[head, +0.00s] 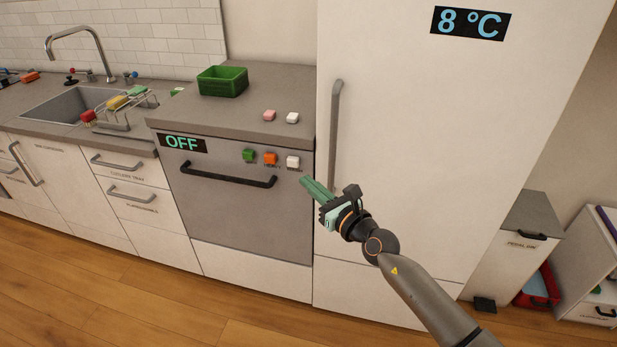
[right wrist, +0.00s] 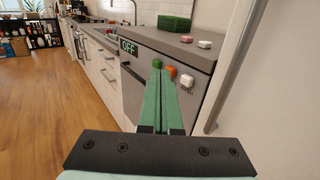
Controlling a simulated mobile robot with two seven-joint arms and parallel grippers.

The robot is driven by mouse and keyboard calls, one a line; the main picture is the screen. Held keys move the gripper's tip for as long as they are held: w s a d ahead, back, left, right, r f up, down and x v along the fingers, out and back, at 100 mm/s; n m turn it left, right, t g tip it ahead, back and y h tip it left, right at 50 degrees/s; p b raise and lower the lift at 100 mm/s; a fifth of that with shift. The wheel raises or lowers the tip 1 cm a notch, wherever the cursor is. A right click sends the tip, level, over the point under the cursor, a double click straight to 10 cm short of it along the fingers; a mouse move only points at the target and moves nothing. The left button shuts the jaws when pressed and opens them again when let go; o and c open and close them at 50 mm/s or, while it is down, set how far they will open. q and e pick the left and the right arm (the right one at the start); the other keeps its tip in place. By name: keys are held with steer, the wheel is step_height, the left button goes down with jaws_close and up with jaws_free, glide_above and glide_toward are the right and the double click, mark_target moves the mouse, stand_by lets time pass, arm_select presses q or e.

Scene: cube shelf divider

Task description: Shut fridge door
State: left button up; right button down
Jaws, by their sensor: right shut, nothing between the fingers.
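The fridge (head: 420,140) is tall and white, with a display reading 8 °C. Its door (head: 400,110) lies flush with the front of the fridge in the head view, with no gap that I can see. The grey vertical handle (head: 335,135) is at the door's left side; it also shows in the right wrist view (right wrist: 233,75). My right gripper (head: 307,184) is shut and empty, in front of the door's left edge and just below the handle's lower end. It points left, towards the dishwasher front, and appears apart from the door. My left gripper is not in view.
A dishwasher (head: 230,205) with an OFF display and green, orange and white buttons stands left of the fridge. A green basket (head: 222,80) and pink and white blocks are on the counter. A pedal bin (head: 515,245) stands right. The wooden floor (head: 150,305) in front is clear.

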steer(key=shift+s+a, duration=0.2)
steer(key=shift+s, duration=0.8)
steer(key=s+d+f+m+t+h, duration=0.1)
steer(key=s+d+f+m+h, duration=0.3)
steer(key=s+d+f+m, duration=0.7)
steer(key=s+d+f+m+h, duration=0.3)
steer(key=f+m, duration=0.2)
steer(key=m, duration=1.1)
steer(key=s+d+f+m+g, duration=0.2)
steer(key=s+f+m, duration=0.4)
steer(key=s, duration=0.3)
steer(key=s+d+f+m+g+h, duration=0.1)
steer(key=s+d+f+m+g, duration=0.2)
steer(key=s+f+m, duration=0.2)
steer(key=s+m, duration=0.3)
steer(key=s, duration=0.1)
steer(key=shift+s+d+f+m+g+h, duration=0.15)
steer(key=shift+s+f+m+g+h, duration=0.15)
steer(key=shift+f+m+g, duration=0.1)
